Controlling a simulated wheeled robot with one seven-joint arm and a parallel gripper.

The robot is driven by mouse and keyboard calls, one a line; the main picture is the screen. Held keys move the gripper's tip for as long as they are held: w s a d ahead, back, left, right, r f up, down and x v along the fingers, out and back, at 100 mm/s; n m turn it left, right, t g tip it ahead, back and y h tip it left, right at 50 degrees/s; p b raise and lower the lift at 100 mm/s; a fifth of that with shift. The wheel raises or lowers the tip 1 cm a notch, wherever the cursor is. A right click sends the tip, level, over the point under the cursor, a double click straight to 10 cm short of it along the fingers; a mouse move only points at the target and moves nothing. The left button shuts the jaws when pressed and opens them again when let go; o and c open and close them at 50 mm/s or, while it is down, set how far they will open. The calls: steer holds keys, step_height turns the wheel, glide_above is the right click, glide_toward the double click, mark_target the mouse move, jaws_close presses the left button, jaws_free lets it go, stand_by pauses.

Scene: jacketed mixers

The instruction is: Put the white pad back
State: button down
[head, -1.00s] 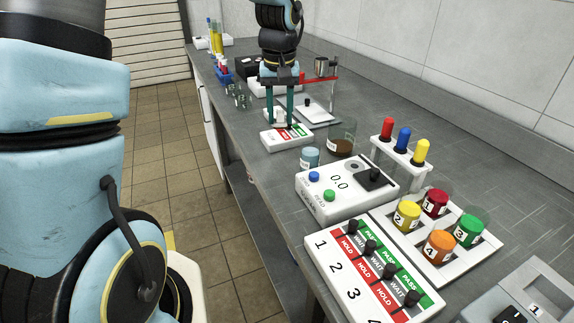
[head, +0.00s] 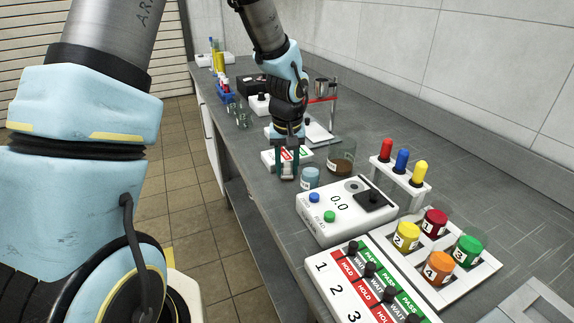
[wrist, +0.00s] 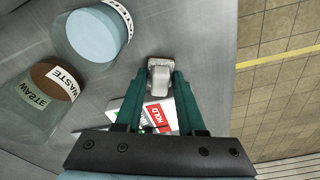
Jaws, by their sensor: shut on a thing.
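My gripper (head: 288,170) points down at the near edge of a small white panel (head: 269,156) with red and green labels, past the middle of the bench. In the wrist view my gripper (wrist: 161,80) is shut on a small pale block, which I take for the white pad (wrist: 159,73). Its light face shows between the two dark green fingertips. The panel (wrist: 152,117) lies partly hidden behind the fingers in that view. In the head view the fingers hide most of the pad. I cannot tell whether it touches the bench.
A light-blue jar (head: 310,177) and a brown-filled waste beaker (head: 342,158) stand close to the right of my gripper. A white scale (head: 345,207) reading 0.0 is nearer. A stand with a red arm (head: 322,100) is behind. The bench's left edge is close.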

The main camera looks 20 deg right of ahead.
mark_target(287, 175)
steer(key=shift+f, duration=0.1)
steer(key=c, duration=0.5)
jaws_free()
step_height(287, 175, up, 12)
steer(key=s+b, duration=0.1)
steer(key=s+a+f, duration=0.1)
steer(key=s+a, duration=0.1)
steer(key=a, duration=0.7)
steer(key=s+a+f+n, duration=0.1)
steer(key=s+a+f, duration=0.1)
steer(key=a, duration=0.7)
steer(key=s+a+f+n, duration=0.1)
steer(key=a, duration=0.9)
steer(key=shift+s+f, duration=0.4)
